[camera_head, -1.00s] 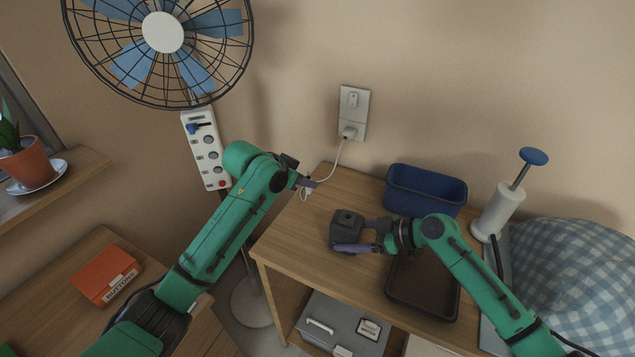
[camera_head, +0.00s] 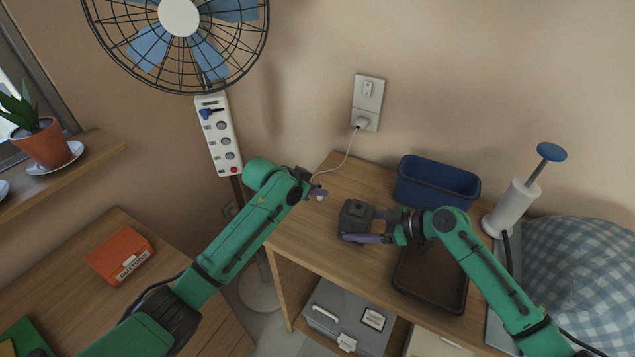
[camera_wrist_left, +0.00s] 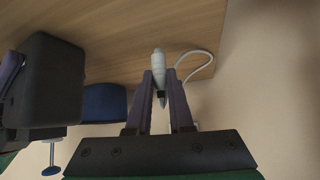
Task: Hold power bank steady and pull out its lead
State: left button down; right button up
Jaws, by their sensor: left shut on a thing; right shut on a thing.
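The power bank (camera_head: 353,217) is a dark, boxy block over the wooden table in the head view. My right gripper (camera_head: 366,229) is shut on it from the right. It also shows large at the left of the left wrist view (camera_wrist_left: 52,85). My left gripper (camera_head: 319,192) is shut on the pale plug end of the white lead (camera_head: 348,160). In the left wrist view, the plug end (camera_wrist_left: 158,62) stands between the fingertips, with the lead curving off to the right. The plug end is apart from the power bank, to its left. The bank's socket cannot be made out.
The lead runs up to a wall socket (camera_head: 367,97). A blue bin (camera_head: 438,185) and a dark tray (camera_head: 430,283) stand on the table (camera_head: 295,235).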

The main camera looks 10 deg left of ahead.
pick_arm(q)
jog(key=shift+f, duration=0.4)
jog(key=c, duration=0.7)
grip_release()
jog(key=shift+a+r, duration=0.1)
jog(key=v, duration=1.2)
